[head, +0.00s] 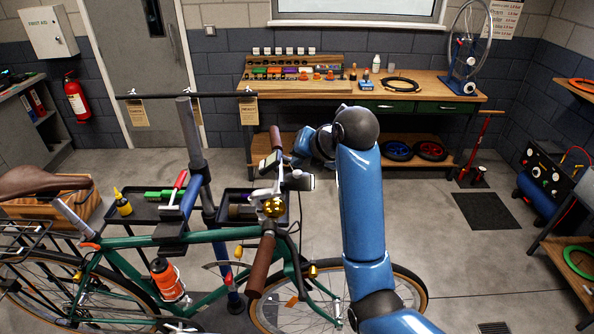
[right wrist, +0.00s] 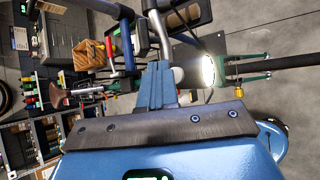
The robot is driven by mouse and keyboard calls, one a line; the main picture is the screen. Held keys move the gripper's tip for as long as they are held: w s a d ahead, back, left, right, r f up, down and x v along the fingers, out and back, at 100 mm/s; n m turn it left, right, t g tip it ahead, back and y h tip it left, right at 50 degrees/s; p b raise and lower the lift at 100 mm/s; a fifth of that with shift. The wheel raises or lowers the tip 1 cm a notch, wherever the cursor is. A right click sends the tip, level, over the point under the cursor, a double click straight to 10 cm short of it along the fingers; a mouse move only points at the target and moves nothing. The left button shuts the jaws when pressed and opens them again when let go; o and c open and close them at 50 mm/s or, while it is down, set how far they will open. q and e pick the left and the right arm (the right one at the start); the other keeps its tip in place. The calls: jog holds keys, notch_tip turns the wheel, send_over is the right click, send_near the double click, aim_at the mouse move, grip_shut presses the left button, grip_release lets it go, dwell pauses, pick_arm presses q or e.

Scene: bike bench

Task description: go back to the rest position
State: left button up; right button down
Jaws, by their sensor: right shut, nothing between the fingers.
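My right arm rises from the bottom of the head view and bends over at its elbow. Its right gripper (head: 300,158) points left, close to the handlebar of the green bike (head: 220,234); I cannot tell if they touch. In the right wrist view the blue fingers (right wrist: 157,68) are together with nothing between them. A lit lamp (right wrist: 208,70) shows just right of the fingertips there. My left gripper is not in view.
The bike is held by a repair stand (head: 194,140) with tool trays (head: 150,212). Its brown grip (head: 261,265) and brass bell (head: 273,207) are left of my arm. A workbench (head: 430,92) stands behind. The floor to the right (head: 450,250) is mostly clear.

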jog(key=shift+r+p, duration=2.25)
jog(key=shift+r, duration=0.7)
